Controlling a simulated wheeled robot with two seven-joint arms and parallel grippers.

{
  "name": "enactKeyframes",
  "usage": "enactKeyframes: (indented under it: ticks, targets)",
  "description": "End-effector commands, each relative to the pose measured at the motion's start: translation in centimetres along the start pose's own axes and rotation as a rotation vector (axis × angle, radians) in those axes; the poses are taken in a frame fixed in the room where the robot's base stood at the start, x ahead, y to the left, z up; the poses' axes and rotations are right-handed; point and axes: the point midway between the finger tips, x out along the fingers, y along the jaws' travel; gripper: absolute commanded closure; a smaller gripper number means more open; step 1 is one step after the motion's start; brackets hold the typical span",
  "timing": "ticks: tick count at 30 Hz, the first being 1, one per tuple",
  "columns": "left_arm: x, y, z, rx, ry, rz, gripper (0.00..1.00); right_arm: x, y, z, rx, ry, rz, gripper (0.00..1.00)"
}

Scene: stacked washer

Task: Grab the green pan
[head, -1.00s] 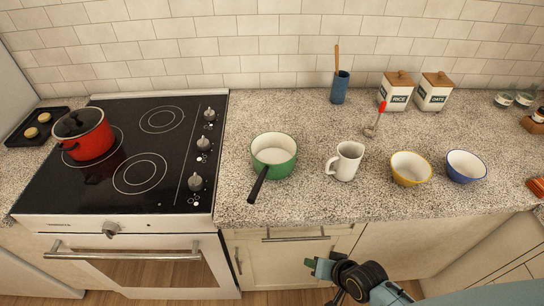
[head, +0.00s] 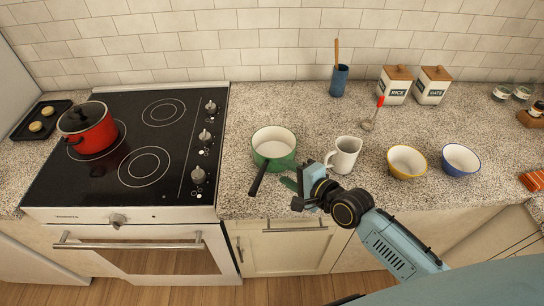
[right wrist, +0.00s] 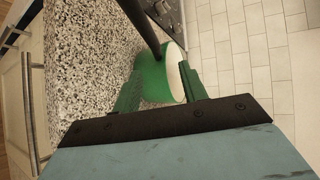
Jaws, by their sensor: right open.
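The green pan (head: 274,147) has a white inside and a black handle (head: 259,178) that points toward the counter's front edge. It stands on the speckled counter, right of the stove. My right gripper (head: 291,182) is open and empty, just right of the handle at the counter's front. In the right wrist view the green pan (right wrist: 158,78) shows beyond and between my open right gripper's fingers (right wrist: 160,85), with the handle crossing the top of the picture. Whether a finger touches the pan cannot be told. My left gripper is not in view.
A white mug (head: 344,154) stands close right of the pan, near my right arm. A yellow bowl (head: 407,162) and a blue bowl (head: 460,160) stand farther right. The stove (head: 130,150) with a red pot (head: 88,128) is at left. The counter behind the pan is clear.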

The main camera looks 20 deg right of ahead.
Motion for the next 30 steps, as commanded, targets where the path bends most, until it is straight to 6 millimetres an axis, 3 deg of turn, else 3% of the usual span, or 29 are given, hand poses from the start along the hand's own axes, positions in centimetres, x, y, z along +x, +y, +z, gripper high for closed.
enactKeyframes:
  ticks: [8, 18, 27, 30]
  targets:
    - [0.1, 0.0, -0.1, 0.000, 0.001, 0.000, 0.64, 2.0, 0.0, 0.0, -0.001, -0.001, 0.000, 0.57]
    - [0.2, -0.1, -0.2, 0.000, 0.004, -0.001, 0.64, 6.2, 0.2, -0.3, -0.001, -0.001, 0.000, 0.57]
    - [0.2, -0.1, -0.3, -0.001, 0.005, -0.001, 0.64, 6.5, 0.2, -0.3, -0.001, 0.000, 0.001, 0.57]
    - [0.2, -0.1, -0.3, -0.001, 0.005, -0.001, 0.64, 6.5, 0.2, -0.3, -0.001, 0.000, 0.001, 0.71]
